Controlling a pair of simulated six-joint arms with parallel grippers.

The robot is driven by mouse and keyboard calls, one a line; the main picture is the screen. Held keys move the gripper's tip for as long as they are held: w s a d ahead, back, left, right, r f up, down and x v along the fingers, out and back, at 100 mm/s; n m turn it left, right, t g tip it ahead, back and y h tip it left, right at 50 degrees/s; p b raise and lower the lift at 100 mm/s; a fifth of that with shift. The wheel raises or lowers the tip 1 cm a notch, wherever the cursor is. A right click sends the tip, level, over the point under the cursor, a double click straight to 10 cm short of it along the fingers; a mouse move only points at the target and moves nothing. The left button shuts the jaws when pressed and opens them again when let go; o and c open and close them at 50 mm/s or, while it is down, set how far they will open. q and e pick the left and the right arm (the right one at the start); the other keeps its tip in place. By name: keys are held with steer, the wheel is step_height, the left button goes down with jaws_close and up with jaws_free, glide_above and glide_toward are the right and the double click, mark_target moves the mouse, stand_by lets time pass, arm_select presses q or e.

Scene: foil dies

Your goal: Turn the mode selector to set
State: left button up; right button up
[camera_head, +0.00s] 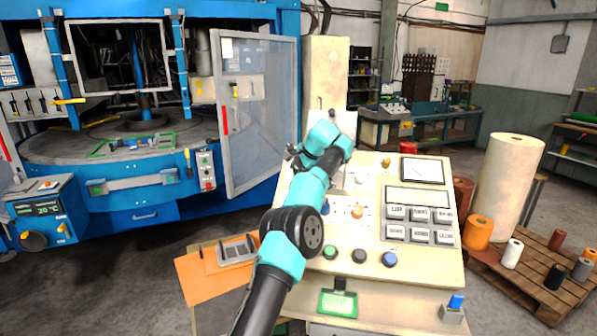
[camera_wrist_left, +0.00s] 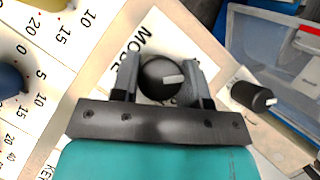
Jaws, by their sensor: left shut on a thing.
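The mode selector (camera_wrist_left: 156,84) is a round black knob with a pale pointer bar. In the left wrist view it sits on the cream panel beside lettering that begins "MO". The pale bar lies to the right on the knob's face. My left gripper (camera_wrist_left: 162,76) has its two grey fingers closed on either side of this knob. In the head view, my left gripper (camera_head: 297,154) is at the far left edge of the control panel (camera_head: 375,271), where my arm hides the knob. The position labels, including "set", cannot be read. My right gripper is not in view.
A second black knob (camera_wrist_left: 252,97) stands close to the right finger. A blue knob (camera_wrist_left: 12,79) with a number scale is at left. The machine's open clear door (camera_head: 258,110) stands just left of the panel. Push buttons (camera_head: 359,256) line the panel's front.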

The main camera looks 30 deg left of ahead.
arm_select(q)
steer(key=shift+f, duration=0.1)
steer(key=o, duration=0.9)
steer(key=shift+o, duration=0.2)
